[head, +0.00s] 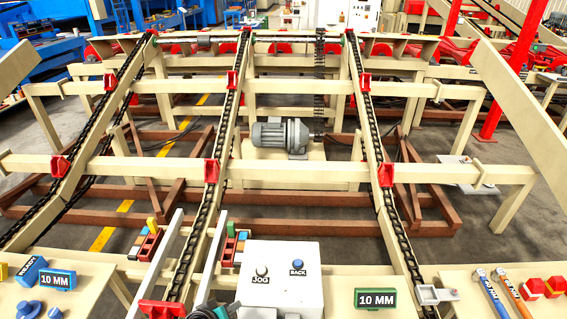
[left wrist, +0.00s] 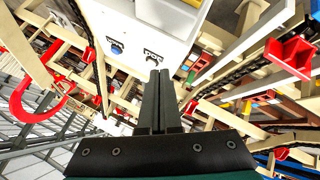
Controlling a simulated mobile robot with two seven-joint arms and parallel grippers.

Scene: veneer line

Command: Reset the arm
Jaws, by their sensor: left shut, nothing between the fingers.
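My left gripper (left wrist: 159,76) shows in the left wrist view with its two dark fingers together and nothing between them. My right gripper is not in view.
Three chain runs (head: 230,105) with red lugs go back across the cream frame. A grey motor (head: 280,135) stands in the middle. A 10 MM block (head: 376,299) sits right of the box.

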